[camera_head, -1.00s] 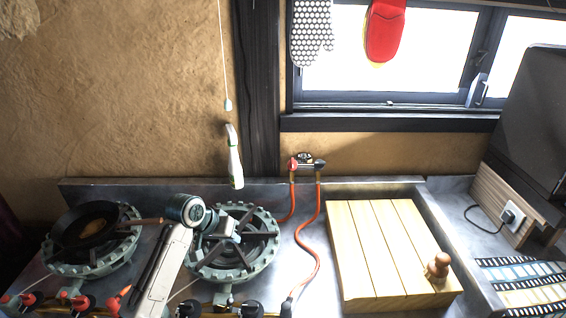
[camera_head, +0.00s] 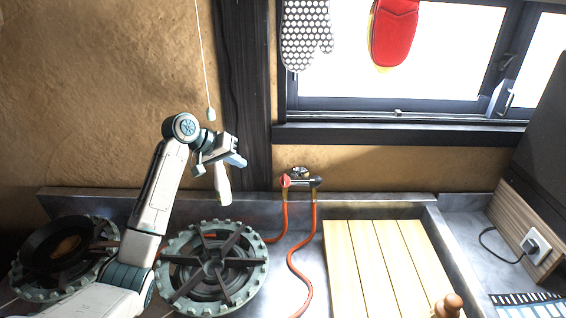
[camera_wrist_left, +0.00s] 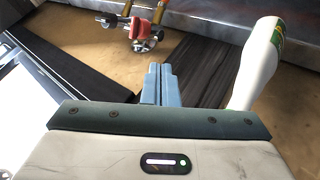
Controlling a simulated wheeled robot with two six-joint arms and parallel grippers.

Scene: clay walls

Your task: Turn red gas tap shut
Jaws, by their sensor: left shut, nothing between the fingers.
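The red gas tap (camera_head: 285,181) sits on the left end of a small valve fitting low on the clay wall, with a dark handle (camera_head: 316,181) on the right end. In the left wrist view the red tap (camera_wrist_left: 141,31) is above and slightly left of the fingertips, apart from them. My left gripper (camera_head: 241,160) is raised in front of the dark post, up and left of the tap. Its fingers (camera_wrist_left: 158,72) are together and empty. My right gripper is not in view.
A white bottle (camera_head: 222,184) is beside my left gripper and shows close on the right in the wrist view (camera_wrist_left: 258,66). Orange hoses (camera_head: 291,255) run down from the fitting. A burner (camera_head: 212,262), a pan (camera_head: 62,246) and a wooden board (camera_head: 372,262) cover the counter.

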